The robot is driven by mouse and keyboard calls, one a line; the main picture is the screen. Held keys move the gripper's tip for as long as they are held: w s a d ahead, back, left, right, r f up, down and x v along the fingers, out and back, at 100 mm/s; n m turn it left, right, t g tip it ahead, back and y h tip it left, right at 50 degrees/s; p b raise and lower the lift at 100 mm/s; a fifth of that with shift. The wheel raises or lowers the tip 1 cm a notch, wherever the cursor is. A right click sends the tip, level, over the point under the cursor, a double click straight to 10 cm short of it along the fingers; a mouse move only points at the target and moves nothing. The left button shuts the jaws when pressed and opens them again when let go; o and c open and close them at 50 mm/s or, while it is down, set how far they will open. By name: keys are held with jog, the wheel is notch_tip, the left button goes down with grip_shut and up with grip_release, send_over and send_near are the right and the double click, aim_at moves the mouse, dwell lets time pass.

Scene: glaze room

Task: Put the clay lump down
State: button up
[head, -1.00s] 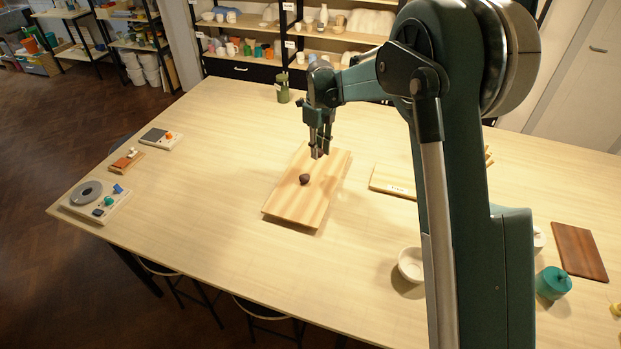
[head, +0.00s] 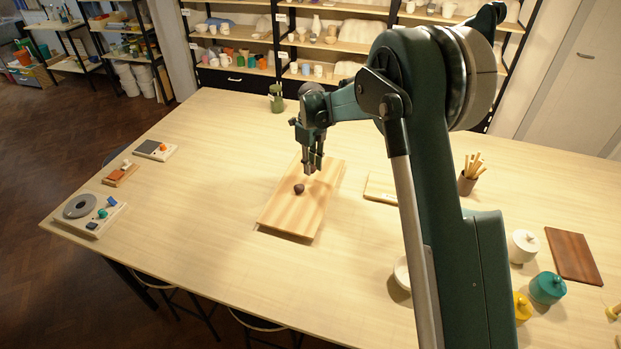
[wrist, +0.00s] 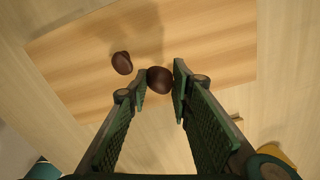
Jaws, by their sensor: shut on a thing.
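A dark brown clay lump (wrist: 160,80) sits between the fingertips of my gripper (wrist: 159,84) in the wrist view, and the fingers are shut on it. In the head view my gripper (head: 312,168) points down, low over the far part of a pale wooden board (head: 291,212). There the held lump is not clearly visible between the fingers. A second dark lump (head: 299,189) lies on the board, just nearer than the fingertips. It also shows left of the held lump in the wrist view (wrist: 122,62). I cannot tell whether the held lump touches the board.
A small wooden board (head: 380,188) lies right of the pale one, partly behind my arm. A white bowl (head: 402,273), a teal jar (head: 547,287) and a yellow jar (head: 522,306) stand at the right. A grey device (head: 84,212) sits at the left. The table around the board's left is clear.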

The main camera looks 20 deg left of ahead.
aim_at(311, 183)
jog(key=shift+f, duration=1.1)
jog(key=shift+f, duration=0.1)
jog(key=shift+f+p, duration=0.3)
jog(key=shift+f, duration=1.5)
jog(key=shift+f, duration=0.1)
jog(key=o, duration=0.9)
notch_tip(311, 183, up, 12)
jog(key=shift+r+b, duration=0.15)
jog(key=shift+b, duration=0.35)
